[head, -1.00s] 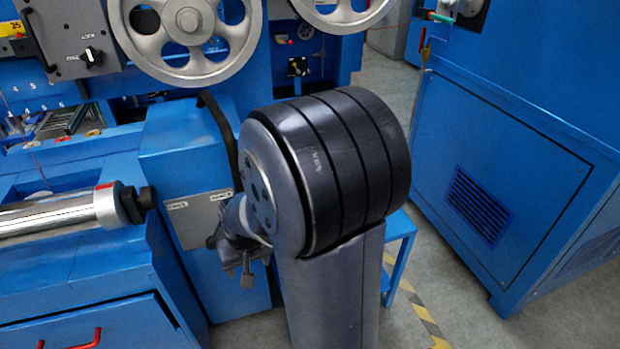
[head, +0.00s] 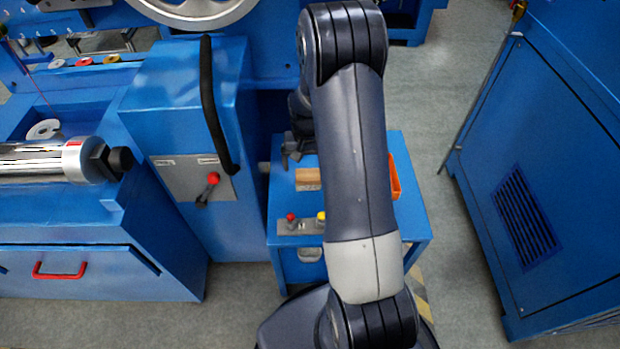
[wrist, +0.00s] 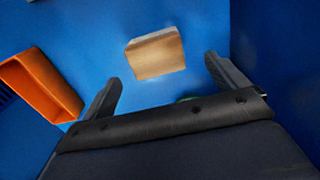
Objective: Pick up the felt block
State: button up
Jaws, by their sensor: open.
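A tan block (head: 308,179), which looks like the felt block, lies on the blue table (head: 278,200) in the head view. In the wrist view the tan block (wrist: 155,54) lies on the blue surface just beyond the fingertips, between their lines. My gripper (wrist: 162,70) is open and empty, with one finger on each side of the picture's middle. In the head view my gripper (head: 293,158) is partly hidden by my arm, just behind and above the block. I cannot tell its exact height.
An orange bin (head: 394,178) stands at the table's right side; it also shows in the wrist view (wrist: 45,85). Red and yellow buttons sit on a grey panel (head: 300,226) at the table's front. A blue cabinet with a red-knobbed lever (head: 208,185) stands to the left.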

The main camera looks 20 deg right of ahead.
aim_at(308, 174)
jog(key=f, duration=0.3)
jog(key=f+b, duration=0.1)
jog(key=f, duration=0.2)
jog(key=shift+s+d, duration=0.15)
jog(key=shift+s, duration=0.05)
jog(key=shift+r, duration=0.15)
jog(key=c, duration=1.1)
jog(key=shift+o, duration=0.2)
notch_tip(308, 174, up, 10)
jog(key=shift+p, duration=0.9)
jog(key=shift+c, duration=0.2)
